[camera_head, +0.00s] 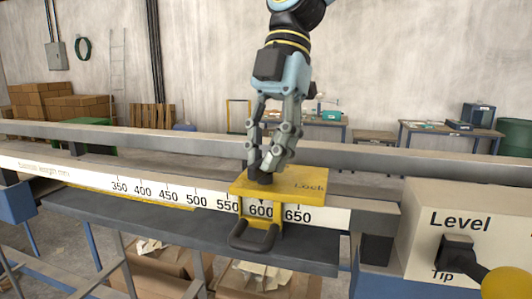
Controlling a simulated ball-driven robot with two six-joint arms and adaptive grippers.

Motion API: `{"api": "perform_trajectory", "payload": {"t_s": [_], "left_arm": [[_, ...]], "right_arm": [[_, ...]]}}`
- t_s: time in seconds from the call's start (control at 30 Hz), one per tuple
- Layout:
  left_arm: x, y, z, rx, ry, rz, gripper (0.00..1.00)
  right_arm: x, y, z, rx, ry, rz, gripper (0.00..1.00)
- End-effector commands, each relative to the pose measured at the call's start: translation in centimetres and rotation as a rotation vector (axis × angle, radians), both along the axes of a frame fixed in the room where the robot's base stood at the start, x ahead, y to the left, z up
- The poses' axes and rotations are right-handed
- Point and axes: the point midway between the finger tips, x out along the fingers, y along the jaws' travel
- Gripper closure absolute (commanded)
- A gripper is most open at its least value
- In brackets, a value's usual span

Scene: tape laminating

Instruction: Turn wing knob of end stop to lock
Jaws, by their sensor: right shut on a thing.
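The yellow end stop (304,185) sits on the rail over the white scale, with its pointer near the 600 mark. The word "Lock" is printed on its top plate, and a dark U-shaped handle (253,238) hangs at its front. A dark wing knob (262,176) stands on the left part of the top plate, mostly hidden by the fingers. My right gripper (266,168) comes down from above and is shut on the wing knob. My left gripper is not in view.
A beige box (470,225) marked "Level" and "Tip" stands at the right, with a dark lever and yellow ball (507,283). The scale rail (170,190) runs left. A grey shelf (180,235) lies below it. Cartons lie underneath.

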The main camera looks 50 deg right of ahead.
Motion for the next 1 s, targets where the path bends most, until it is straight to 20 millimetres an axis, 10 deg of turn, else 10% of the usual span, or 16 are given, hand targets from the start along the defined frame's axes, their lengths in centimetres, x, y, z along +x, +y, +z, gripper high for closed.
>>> {"api": "perform_trajectory", "payload": {"t_s": [1.0], "left_arm": [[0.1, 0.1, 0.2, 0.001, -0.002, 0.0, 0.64]], "right_arm": [[-0.3, 0.1, 0.0, 0.002, -0.007, -0.95, 1.0]]}}
